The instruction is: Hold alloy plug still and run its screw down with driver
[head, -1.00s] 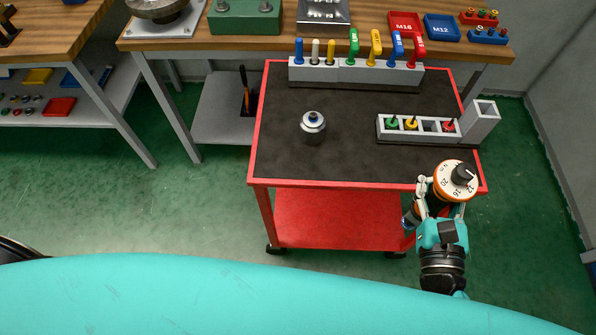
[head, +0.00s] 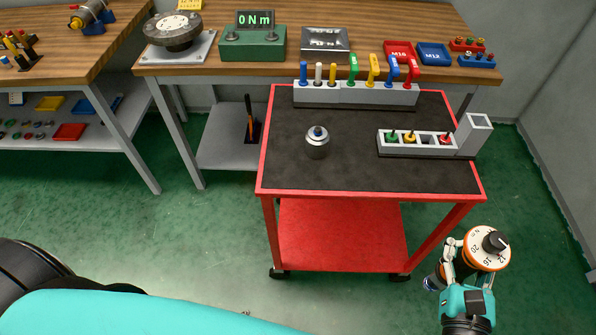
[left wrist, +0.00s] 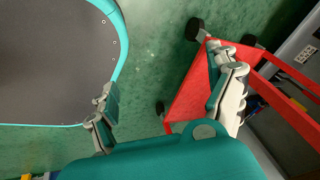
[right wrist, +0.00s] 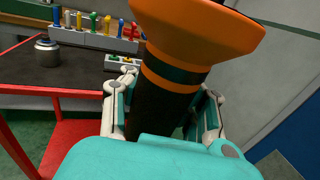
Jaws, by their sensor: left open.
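The alloy plug (head: 317,147) is a short silver cylinder with a darker blue-grey centre on top. It stands upright on the cart's black mat, left of the middle, and also shows in the right wrist view (right wrist: 46,54). My right gripper (right wrist: 163,103) is shut around the dark shaft of the driver, which has an orange-rimmed white dial and black knob (head: 486,248). The driver is off the cart's front right corner, well apart from the plug. My left gripper (left wrist: 165,100) is open and empty over the floor beside the cart.
The red cart (head: 375,193) carries a rack of coloured tools (head: 355,95) at the back and a grey bit holder (head: 425,150) at right. Behind it, a wooden bench (head: 365,63) holds a display reading 0 N m (head: 254,20). The mat around the plug is clear.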

